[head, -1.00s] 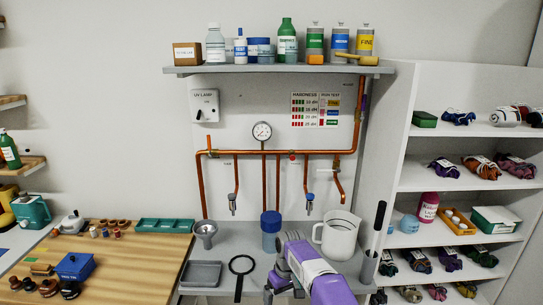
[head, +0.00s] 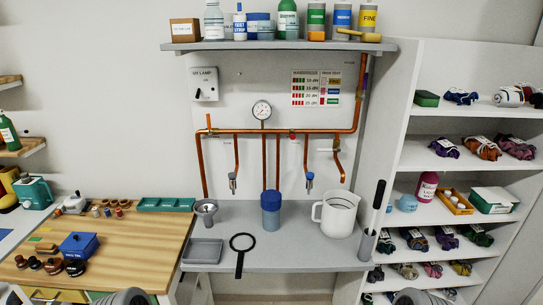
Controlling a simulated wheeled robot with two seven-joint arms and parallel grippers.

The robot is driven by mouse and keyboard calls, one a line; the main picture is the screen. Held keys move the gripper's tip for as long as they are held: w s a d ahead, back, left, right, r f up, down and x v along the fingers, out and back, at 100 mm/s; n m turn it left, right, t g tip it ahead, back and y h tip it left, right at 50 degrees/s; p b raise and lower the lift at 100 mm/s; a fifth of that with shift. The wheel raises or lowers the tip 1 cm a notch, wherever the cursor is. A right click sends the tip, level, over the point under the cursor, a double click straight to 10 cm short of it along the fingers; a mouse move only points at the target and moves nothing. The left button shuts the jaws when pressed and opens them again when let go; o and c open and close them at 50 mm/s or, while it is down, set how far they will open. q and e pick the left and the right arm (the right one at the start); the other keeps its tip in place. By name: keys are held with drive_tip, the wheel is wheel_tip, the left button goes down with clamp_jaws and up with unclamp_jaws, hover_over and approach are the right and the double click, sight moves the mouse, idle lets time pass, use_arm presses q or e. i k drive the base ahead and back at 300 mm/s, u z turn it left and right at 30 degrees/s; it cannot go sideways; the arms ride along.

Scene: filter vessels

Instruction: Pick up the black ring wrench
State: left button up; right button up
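The black ring wrench (head: 242,243) lies flat on the grey counter (head: 300,256) near its front edge, ring towards the back and handle pointing to the front. It is fully uncovered. Neither of my grippers shows. Only rounded grey parts, probably of my arms, poke in at the bottom edge, one left of the middle and one right.
Left of the wrench are a grey tray (head: 203,252) and a metal funnel (head: 206,211). Behind it stands a blue-capped filter vessel (head: 271,210). A white jug (head: 339,213) and a grey holder (head: 367,244) stand to the right. The counter's front middle is clear.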

sight(239, 276)
drive_tip(key=u, duration=1.55)
drive_tip(key=i, duration=0.85)
drive_tip(key=z, duration=2.2)
